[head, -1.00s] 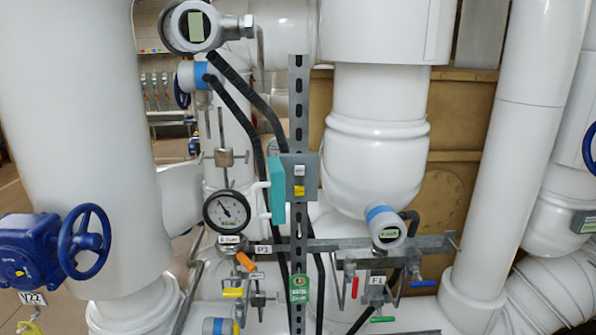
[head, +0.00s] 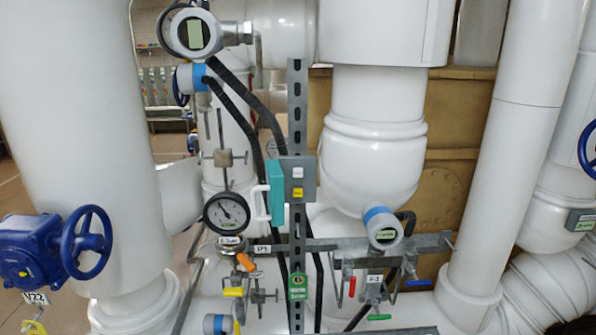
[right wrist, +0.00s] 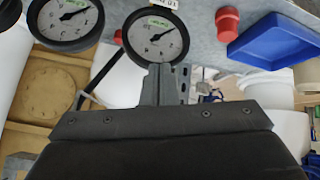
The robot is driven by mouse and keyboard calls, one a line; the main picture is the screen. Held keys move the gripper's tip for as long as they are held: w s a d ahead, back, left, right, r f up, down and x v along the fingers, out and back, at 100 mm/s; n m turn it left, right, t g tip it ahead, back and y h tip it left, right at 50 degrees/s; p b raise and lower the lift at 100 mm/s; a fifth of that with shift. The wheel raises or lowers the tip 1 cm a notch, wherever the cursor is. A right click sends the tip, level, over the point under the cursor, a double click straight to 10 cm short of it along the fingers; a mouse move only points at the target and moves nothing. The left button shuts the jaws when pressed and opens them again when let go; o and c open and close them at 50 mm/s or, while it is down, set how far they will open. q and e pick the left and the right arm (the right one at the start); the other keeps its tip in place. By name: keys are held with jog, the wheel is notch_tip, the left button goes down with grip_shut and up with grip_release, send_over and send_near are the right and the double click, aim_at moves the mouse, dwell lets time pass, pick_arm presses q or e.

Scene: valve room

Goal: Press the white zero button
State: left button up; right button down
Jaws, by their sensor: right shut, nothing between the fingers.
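The white button (head: 297,173) sits on the upper front of a small grey box (head: 312,180) fixed to the upright slotted metal strut. A yellow button (head: 298,192) is just below it. Neither gripper shows in the head view, and nothing covers the white button there. My right gripper (right wrist: 166,72) shows in the right wrist view with its fingers shut and empty, in front of a dial gauge (right wrist: 157,36). The buttons cannot be made out in the right wrist view. My left gripper is in neither view.
A teal part (head: 276,192) with a white handle adjoins the grey box on its left. A pressure gauge (head: 227,213) and black hoses are nearby. Large white pipes (head: 70,120) flank the area. A blue tray (right wrist: 270,45) and red cap (right wrist: 228,19) appear in the right wrist view.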

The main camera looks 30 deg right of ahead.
jog(key=w+d+r+m+t+h, duration=0.1)
jog(key=w+d+r+t+h, duration=0.1)
jog(key=w+r+t, duration=0.5)
jog(key=t+y, duration=0.1)
jog(key=t, duration=0.6)
send_near(298, 173)
notch_tip(298, 173, down, 7)
jog(key=s, duration=0.2)
jog(key=a+r+n+t+y, duration=0.3)
jog(key=a+r+t+y, duration=0.1)
jog(key=r, duration=0.5)
jog(key=shift+y, duration=0.4)
jog(key=shift+a+f, duration=0.1)
jog(key=shift+w+d+b, duration=0.55)
jog(key=shift+w+d, duration=0.2)
jog(key=shift+w, duration=0.5)
jog(key=shift+w+d+b, duration=0.55)
jog(key=shift+w+d, duration=0.25)
jog(key=shift+w, duration=0.4)
jog(key=shift+w+d+b, duration=0.55)
jog(key=shift+w+d, duration=0.2)
jog(key=shift+w, duration=0.5)
